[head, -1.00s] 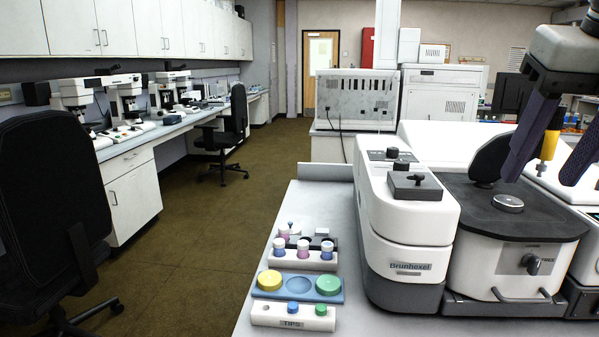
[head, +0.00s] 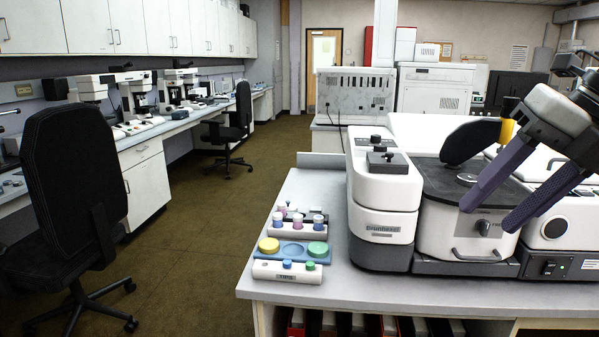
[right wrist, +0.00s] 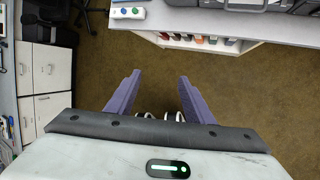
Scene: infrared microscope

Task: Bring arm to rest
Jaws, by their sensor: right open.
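My right gripper (head: 489,217) is in the right part of the head view, its two purple fingers spread apart with nothing between them. They appear in front of the microscope (head: 390,205), a white and dark grey bench instrument with a black stage. In the right wrist view my right gripper (right wrist: 159,78) is also open and empty, with brown floor beyond the fingers. The exact gap between the fingers and the microscope cannot be told. My left gripper is not in view.
A shelf below holds several binders. A black office chair (head: 72,180) stands at left. The brown floor between is clear.

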